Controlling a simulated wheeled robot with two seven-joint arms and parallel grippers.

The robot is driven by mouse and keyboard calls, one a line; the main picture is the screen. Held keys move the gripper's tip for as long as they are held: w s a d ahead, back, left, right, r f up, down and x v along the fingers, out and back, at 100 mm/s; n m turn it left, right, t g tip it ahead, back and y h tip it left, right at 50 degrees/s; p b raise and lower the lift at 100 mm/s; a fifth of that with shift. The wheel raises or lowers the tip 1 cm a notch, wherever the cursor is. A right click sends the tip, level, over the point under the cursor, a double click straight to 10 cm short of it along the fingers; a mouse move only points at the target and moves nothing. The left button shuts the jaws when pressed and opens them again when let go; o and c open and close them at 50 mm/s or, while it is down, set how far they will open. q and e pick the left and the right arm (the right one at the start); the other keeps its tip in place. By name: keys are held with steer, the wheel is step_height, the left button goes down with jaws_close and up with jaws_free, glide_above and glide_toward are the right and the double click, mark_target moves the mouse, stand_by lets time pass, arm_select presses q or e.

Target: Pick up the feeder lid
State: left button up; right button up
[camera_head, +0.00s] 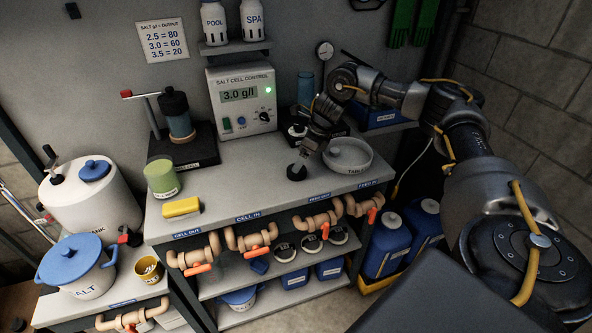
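A small dark round piece (296,173), which looks like the feeder lid, is on the bench top left of the tablet dish. My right arm comes in from the right, and its gripper (300,163) points down right over this piece. The fingertips overlap the piece in the picture. I cannot tell whether they are closed on it or whether it is lifted. The round grey tablet dish (365,168) stands just right of the gripper, with a small grey knob-like thing in it. My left gripper is not in view.
A yellow sponge-like block (181,208) and a green cup (161,178) stand on the bench's left. The salt cell control box (242,100) stands behind. Tan pipes with orange valve handles (258,252) run along the front edge. Bare bench lies left of the gripper.

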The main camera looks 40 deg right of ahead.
steer(key=shift+s, duration=0.1)
steer(key=shift+f, duration=0.1)
steer(key=p+x, duration=0.1)
steer(key=x, duration=0.3)
steer(key=shift+s+a+f+p, duration=0.1)
steer(key=shift+f+p, duration=0.2)
steer(key=shift+p, duration=0.1)
steer(key=shift+f, duration=0.25)
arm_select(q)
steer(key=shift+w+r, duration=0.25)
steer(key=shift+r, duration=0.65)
arm_select(e)
steer(key=c, duration=1.1)
